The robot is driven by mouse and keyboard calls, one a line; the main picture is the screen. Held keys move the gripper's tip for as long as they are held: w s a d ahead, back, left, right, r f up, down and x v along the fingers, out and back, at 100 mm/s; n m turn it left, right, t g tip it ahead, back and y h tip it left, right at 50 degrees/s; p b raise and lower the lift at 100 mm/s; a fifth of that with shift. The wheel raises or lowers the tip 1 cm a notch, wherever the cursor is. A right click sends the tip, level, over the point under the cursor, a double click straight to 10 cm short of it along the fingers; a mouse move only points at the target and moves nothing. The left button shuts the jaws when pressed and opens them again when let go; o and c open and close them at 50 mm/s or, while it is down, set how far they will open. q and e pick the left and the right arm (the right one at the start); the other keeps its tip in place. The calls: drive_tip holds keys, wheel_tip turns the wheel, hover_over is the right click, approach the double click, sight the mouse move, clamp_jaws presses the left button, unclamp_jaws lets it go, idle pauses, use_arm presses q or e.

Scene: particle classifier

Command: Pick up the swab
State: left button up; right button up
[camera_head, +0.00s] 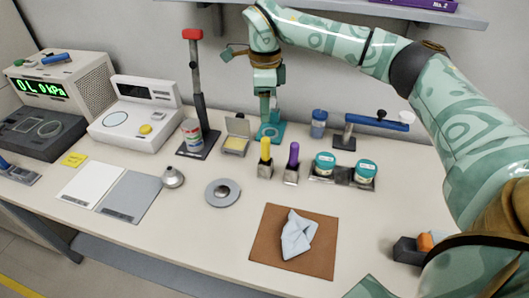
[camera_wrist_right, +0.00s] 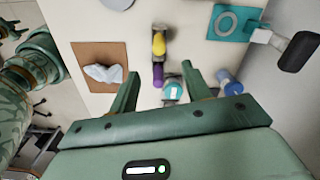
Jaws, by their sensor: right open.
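I cannot tell for sure which item is the swab. A yellow-topped stick (camera_head: 265,149) and a purple-topped stick (camera_head: 293,155) stand upright in small grey holders at the middle of the table. In the right wrist view the yellow one (camera_wrist_right: 158,42) and the purple one (camera_wrist_right: 158,72) line up, seen from above. My right gripper (camera_head: 265,113) hangs above and behind them in the head view. In the wrist view its open fingers (camera_wrist_right: 158,84) are apart, with nothing held between them.
Two teal-lidded jars (camera_head: 325,160), a blue-lidded cup (camera_head: 319,124) and a blue-handled tool on a stand (camera_head: 378,122) are to the right. Instruments (camera_head: 138,112) stand left.

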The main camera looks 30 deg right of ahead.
sight(264, 138)
wheel_tip(264, 138, down, 11)
drive_tip(key=b, duration=0.3)
drive_tip(key=shift+a+r, duration=0.1)
drive_tip(key=shift+r, duration=0.05)
wheel_tip(264, 138, down, 5)
drive_tip(key=shift+f+b, duration=0.15)
drive_tip(key=shift+b, duration=1.05)
use_arm(q)
drive_tip(key=shift+g, duration=0.3)
drive_tip(key=f, duration=0.1)
drive_tip(key=s+f, duration=0.1)
drive_tip(key=f, duration=0.1)
drive_tip(key=s+f, duration=0.1)
drive_tip(key=f, duration=0.1)
drive_tip(key=shift+s+a+f, duration=0.1)
drive_tip(key=shift+a+f, duration=0.05)
use_arm(e)
drive_tip(key=shift+s+r, duration=0.1)
drive_tip(key=shift+r, duration=0.1)
clamp_jaws()
